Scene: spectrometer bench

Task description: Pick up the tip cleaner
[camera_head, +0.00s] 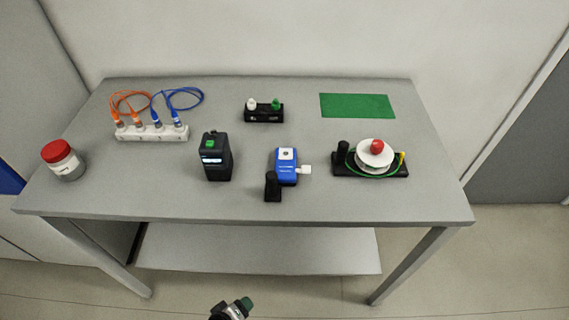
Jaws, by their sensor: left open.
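No thing on the bench carries a name I can read, so I cannot tell for sure which is the tip cleaner. A blue box (287,172) near the front middle has a white top patch, a white knob on its right side and a short black post (272,185) at its front left. A black box (215,160) with a green top piece and a small light label stands to its left. My left gripper (235,309) shows at the bottom edge, below the table's front edge, open and apart from everything on the bench. My right gripper is not in view.
The grey table (130,200) also bears a red-lidded jar (63,162), a white block (152,133) with orange and blue cables, a black holder (263,115) with white and green pieces, a green mat (357,106) and a red-knobbed white spool (372,160). The front strip is mostly clear.

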